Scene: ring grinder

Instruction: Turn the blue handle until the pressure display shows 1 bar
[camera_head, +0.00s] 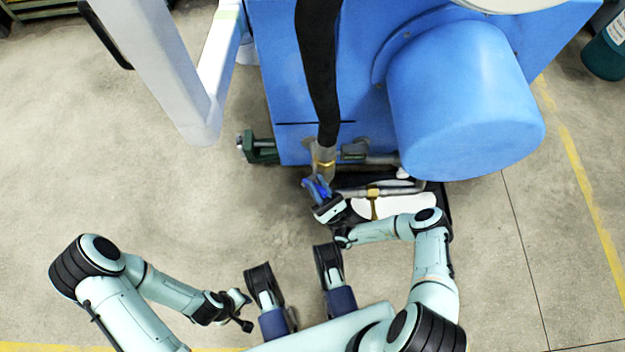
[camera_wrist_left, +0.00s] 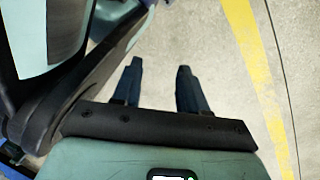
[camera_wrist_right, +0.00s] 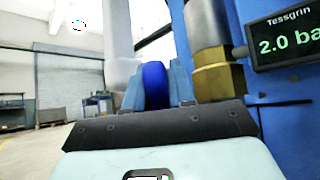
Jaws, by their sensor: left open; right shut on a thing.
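The blue handle (camera_wrist_right: 155,86) stands between the two fingers of my right gripper (camera_wrist_right: 157,88) in the right wrist view. My right gripper is shut on it. In the head view the right gripper (camera_head: 321,195) is at the blue handle, below the black hose, and covers part of it. The pressure display (camera_wrist_right: 287,40), at the upper right of the right wrist view, reads 2.0 with the unit cut off by the frame edge. My left gripper (camera_wrist_left: 160,82) is open and empty above the floor, low at the left in the head view (camera_head: 240,308).
The blue machine (camera_head: 280,95) with its rounded housing (camera_head: 465,100) fills the upper right. A thick black hose (camera_head: 318,70) runs down to a brass fitting (camera_head: 323,165) beside the handle. A white post (camera_head: 165,70) stands at upper left. The left floor (camera_head: 130,180) is clear.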

